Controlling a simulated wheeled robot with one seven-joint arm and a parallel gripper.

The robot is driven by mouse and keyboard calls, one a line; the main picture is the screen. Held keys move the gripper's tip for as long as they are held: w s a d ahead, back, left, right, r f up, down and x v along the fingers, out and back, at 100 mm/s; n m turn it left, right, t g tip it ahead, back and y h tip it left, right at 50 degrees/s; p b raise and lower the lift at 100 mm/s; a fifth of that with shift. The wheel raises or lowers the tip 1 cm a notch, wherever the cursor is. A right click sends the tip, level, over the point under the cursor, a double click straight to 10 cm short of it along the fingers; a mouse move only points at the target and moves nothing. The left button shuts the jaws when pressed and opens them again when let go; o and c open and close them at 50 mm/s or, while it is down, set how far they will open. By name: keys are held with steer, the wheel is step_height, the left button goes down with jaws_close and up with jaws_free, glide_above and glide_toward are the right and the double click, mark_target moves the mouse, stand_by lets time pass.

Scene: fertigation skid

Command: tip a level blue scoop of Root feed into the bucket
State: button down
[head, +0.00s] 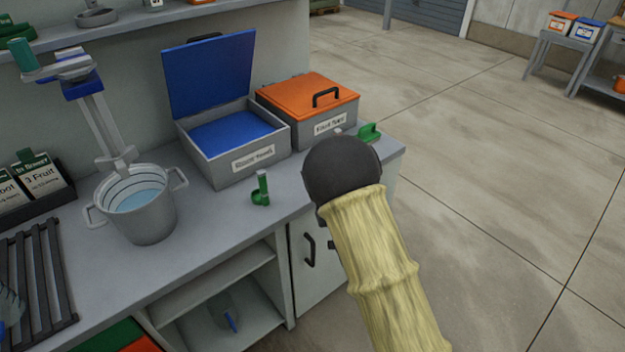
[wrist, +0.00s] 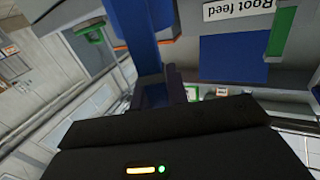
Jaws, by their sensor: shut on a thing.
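The grey bucket (head: 143,217) stands on the bench at left, with pale blue liquid inside. The Root feed box (head: 240,160) is open, its blue lid (head: 212,72) raised and blue feed (head: 232,133) inside. Its label shows upside down in the wrist view (wrist: 240,9). My gripper (wrist: 160,98) is shut on a blue thing (wrist: 138,38), apparently the blue scoop's handle. The scoop's bowl and its fill cannot be made out. In the head view my arm covers the jaws, which are right of the Root feed box, near the bench's front edge.
A closed box with an orange lid (head: 308,92) stands right of the Root feed box. A green scoop (head: 262,190) lies in front, and another green thing (head: 370,132) is near the bench end. A grey stand (head: 100,115) rises behind the bucket. A black rack (head: 38,275) lies at left.

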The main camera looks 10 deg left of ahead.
steer(key=s+d+f+m+h, duration=0.1)
steer(key=d+f+m+h, duration=0.1)
steer(key=d, duration=0.5)
steer(key=s+d+f+m+h, duration=0.2)
steer(key=d+f+m+h, duration=0.1)
steer(key=d+h, duration=0.3)
steer(key=s+d+f+m+h, duration=0.1)
steer(key=d+f+h, duration=0.3)
steer(key=d, duration=0.5)
steer(key=shift+s+d+m+t, duration=0.15)
steer(key=shift+d+m+t, duration=0.25)
steer(key=shift+m, duration=0.5)
